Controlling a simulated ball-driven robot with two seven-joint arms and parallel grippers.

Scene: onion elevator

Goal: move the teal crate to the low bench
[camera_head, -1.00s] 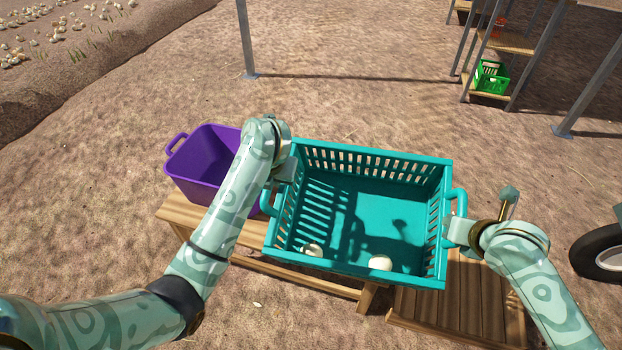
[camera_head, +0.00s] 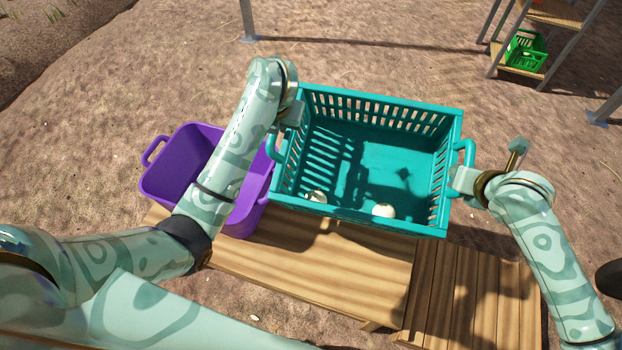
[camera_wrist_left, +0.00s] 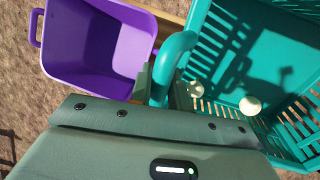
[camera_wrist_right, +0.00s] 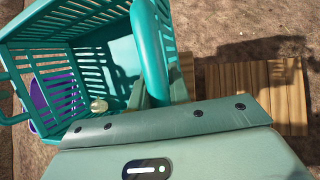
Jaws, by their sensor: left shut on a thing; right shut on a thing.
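The teal crate (camera_head: 385,155) is held up between my two arms in the head view, with two pale onions (camera_head: 383,211) on its floor. My left gripper (camera_head: 281,135) is shut on the crate's left handle; that handle also shows in the left wrist view (camera_wrist_left: 172,62). My right gripper (camera_head: 465,180) is shut on the right handle, which shows in the right wrist view (camera_wrist_right: 150,50). The low wooden bench (camera_head: 310,270) lies below and nearer than the crate. The crate hides part of the bench's far side.
A purple bin (camera_head: 165,180) stands at the bench's left end, partly behind my left arm. A slatted wooden platform (camera_head: 470,290) adjoins the bench on the right. A shelf with a green crate (camera_head: 525,50) stands at the far right. The bench's middle is bare.

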